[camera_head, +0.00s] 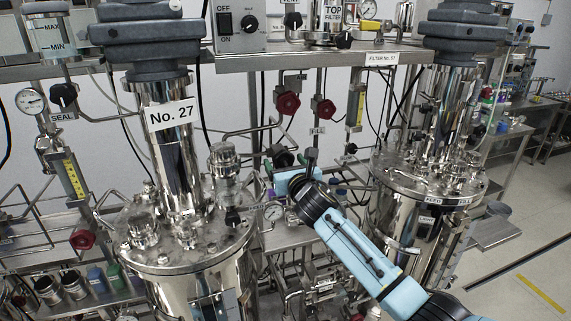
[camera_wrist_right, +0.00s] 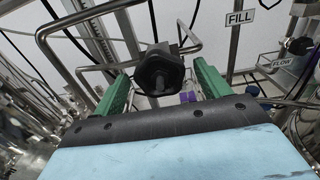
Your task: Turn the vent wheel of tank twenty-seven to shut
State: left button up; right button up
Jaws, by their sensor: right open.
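Tank twenty-seven is the steel vessel with the "No. 27" sign (camera_head: 171,114) at the left of the head view. A black hand wheel (camera_head: 281,157) stands on pipework to the right of its lid. In the right wrist view this wheel (camera_wrist_right: 160,70) lies between my green fingers, with visible room on both sides. I see no vent label on it. My right gripper (camera_head: 286,170) is open and close in front of the wheel, partly hidden by its own wrist. Its fingers also show in the right wrist view (camera_wrist_right: 162,84). My left gripper is not in view.
Bent steel pipes surround the wheel. Red wheels (camera_head: 288,103) sit above it, near the "FILL" label (camera_wrist_right: 240,17). Another steel tank (camera_head: 412,190) stands at the right, close to my arm. Free floor (camera_head: 530,255) shows at the far right.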

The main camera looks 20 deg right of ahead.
jog(key=shift+c, duration=0.4)
jog(key=c, duration=0.9)
